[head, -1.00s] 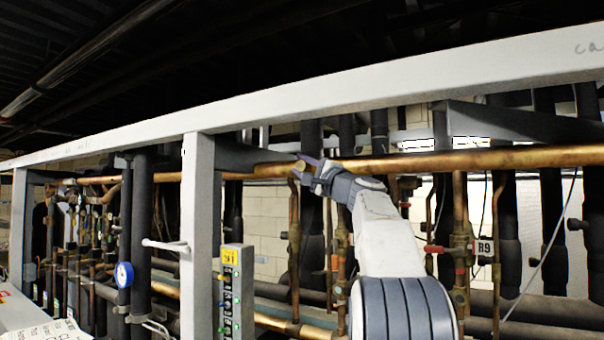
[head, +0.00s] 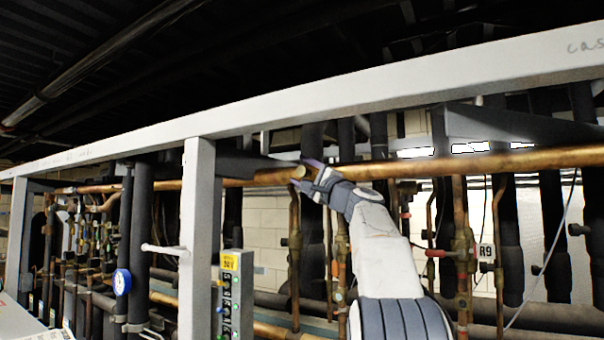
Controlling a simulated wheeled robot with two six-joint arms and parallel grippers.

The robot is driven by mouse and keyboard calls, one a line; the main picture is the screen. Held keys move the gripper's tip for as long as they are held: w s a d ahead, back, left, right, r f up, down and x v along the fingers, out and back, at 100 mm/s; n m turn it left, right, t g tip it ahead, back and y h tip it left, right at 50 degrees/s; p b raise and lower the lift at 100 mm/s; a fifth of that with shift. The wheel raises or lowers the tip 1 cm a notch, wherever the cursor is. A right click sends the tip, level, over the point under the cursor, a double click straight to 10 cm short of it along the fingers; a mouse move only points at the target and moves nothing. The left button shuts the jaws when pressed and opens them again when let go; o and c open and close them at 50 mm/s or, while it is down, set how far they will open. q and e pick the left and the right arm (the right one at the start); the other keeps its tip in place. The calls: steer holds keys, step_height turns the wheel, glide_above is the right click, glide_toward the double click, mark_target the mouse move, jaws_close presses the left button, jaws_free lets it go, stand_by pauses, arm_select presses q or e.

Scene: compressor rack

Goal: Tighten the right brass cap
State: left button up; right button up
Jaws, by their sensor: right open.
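A small brass cap (head: 298,172) shows at the tips of my right gripper (head: 303,175), in front of the long horizontal copper pipe. The gripper's purple-tipped fingers are open, one above and one to the lower left, around the cap's place. I cannot tell whether they touch it. My right arm comes up from the bottom of the head view and hides part of the pipes behind it. My left gripper is not in view.
The copper pipe (head: 450,166) runs across under the grey rack beam (head: 350,98). A grey post (head: 198,240) stands left of my gripper. A switch panel (head: 231,295), a blue gauge (head: 122,281) and vertical black pipes crowd the rack.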

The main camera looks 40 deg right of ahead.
steer(key=shift+s+f+b, duration=0.35)
steer(key=b+v, duration=0.6)
steer(key=v, duration=0.3)
steer(key=shift+s+b, duration=0.25)
steer(key=shift+b, duration=0.15)
